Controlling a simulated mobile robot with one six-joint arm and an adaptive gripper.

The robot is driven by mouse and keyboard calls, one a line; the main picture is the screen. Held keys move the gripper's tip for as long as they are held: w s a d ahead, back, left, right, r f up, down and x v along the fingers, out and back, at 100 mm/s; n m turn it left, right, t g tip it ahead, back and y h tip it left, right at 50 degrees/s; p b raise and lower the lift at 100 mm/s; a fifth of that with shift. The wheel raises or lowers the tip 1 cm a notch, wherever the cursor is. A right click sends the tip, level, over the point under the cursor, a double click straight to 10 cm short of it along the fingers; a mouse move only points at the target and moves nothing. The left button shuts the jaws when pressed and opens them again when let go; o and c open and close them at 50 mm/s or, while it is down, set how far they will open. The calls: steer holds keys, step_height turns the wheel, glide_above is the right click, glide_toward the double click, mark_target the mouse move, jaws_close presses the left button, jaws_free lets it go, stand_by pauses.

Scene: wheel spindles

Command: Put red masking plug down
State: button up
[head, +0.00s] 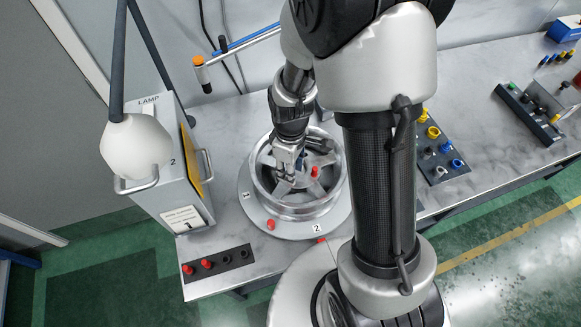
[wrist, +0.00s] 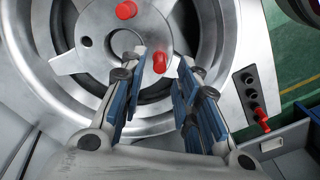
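In the wrist view a red masking plug (wrist: 160,62) stands at the wheel hub, between and just beyond my fingertips. My gripper (wrist: 163,60) is open, with a gap on both sides of that plug. In the head view my gripper (head: 287,178) reaches down inside the wheel (head: 343,178), and the plug at its tips is hard to make out. A second red plug (wrist: 126,10) is on the hub; a red plug also shows there in the head view (head: 314,171). An empty hole (wrist: 86,41) is in the hub.
A black plug rack (head: 218,262) with two red plugs and empty holes lies at the bench's front left. The lamp box (head: 172,165) stands close left. A tray with coloured plugs (head: 440,150) is right.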

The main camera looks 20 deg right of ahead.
steer(key=s+r+m+t+p, duration=0.1)
steer(key=s+r+m, duration=0.15)
steer(key=r, duration=0.85)
steer(key=s+r+m+t+p, duration=0.1)
steer(key=s+r, duration=0.2)
steer(key=r, duration=0.8)
steer(key=s+r+m+t, duration=0.2)
steer(key=s+r+m, duration=0.3)
steer(key=s, duration=0.4)
steer(key=shift+s+r+t, duration=0.3)
steer(key=shift+r, duration=0.2)
steer(key=shift+m, duration=0.25)
step_height(320, 180, down, 10)
steer(key=b, duration=1)
steer(key=shift+f, duration=0.15)
